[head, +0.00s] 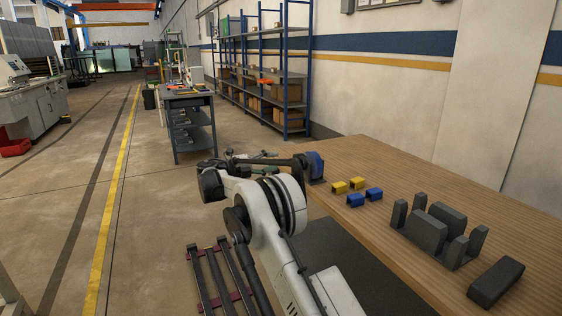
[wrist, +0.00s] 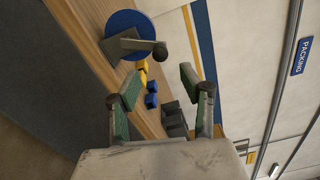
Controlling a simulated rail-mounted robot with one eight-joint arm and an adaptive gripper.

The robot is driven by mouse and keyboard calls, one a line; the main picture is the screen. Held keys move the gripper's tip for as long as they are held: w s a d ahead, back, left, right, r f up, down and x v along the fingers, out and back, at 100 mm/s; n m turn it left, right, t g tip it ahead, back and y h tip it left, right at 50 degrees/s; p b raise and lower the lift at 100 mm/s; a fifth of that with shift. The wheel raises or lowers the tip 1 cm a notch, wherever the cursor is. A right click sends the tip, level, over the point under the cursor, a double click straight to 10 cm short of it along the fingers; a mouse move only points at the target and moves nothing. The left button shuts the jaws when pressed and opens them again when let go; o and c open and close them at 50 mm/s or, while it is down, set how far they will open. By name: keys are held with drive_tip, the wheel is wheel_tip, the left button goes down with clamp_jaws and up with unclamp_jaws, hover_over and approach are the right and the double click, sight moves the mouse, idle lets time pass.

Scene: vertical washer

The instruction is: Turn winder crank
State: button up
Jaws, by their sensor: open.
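The winder shows in the wrist view as a blue disc (wrist: 128,32) with a grey bracket-like part in front. Its crank has a grey arm and a dark round knob (wrist: 160,51). My gripper (wrist: 158,80) is open and empty. Its two green-padded fingers point towards the winder, with the knob ahead of the gap between them and apart from both. In the head view, the blue winder (head: 316,164) stands at the far left edge of the wooden table. My arm reaches towards it and hides part of that area. The crank is hard to make out there.
Yellow blocks (head: 348,184) and blue blocks (head: 365,196) lie near the winder on the wooden table (head: 385,160). A dark slotted fixture (head: 437,228) and a dark block (head: 496,282) are nearer on the right. A wall runs behind the table. Open floor lies left.

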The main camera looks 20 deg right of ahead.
drive_tip(key=shift+a, duration=0.4)
drive_tip(key=shift+c, duration=0.2)
